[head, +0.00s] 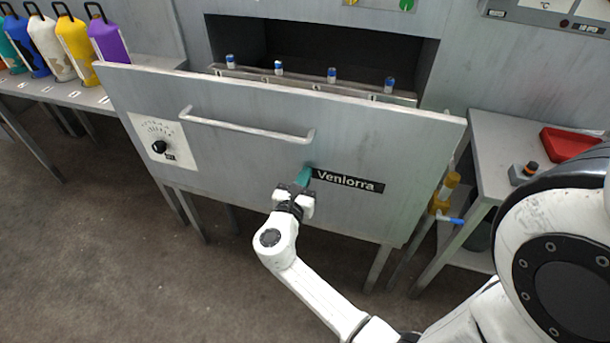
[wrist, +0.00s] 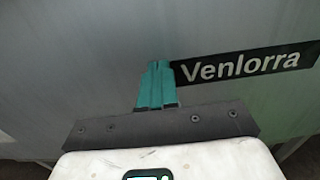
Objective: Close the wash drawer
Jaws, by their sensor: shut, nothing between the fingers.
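The wash drawer (head: 250,165) has a wide grey front with a pale bar handle (head: 245,127), a dial at the left and a black "Venlorra" label (head: 347,181). It stands out from the dark opening of the machine, and its inner rail with several blue-capped cylinders (head: 332,75) shows behind the front. My gripper (head: 304,175) has teal fingers that are shut and empty. The fingertips are at the drawer front, just left of the label and below the handle's right end. In the wrist view the fingers (wrist: 157,75) point at the grey front; whether they touch it I cannot tell.
Several coloured bottles (head: 75,42) stand on a side table at the left. At the right, a grey table (head: 500,150) holds a red tray (head: 570,143). A yellow valve with a blue lever (head: 445,190) sits beside the drawer's right edge. The floor in front is clear.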

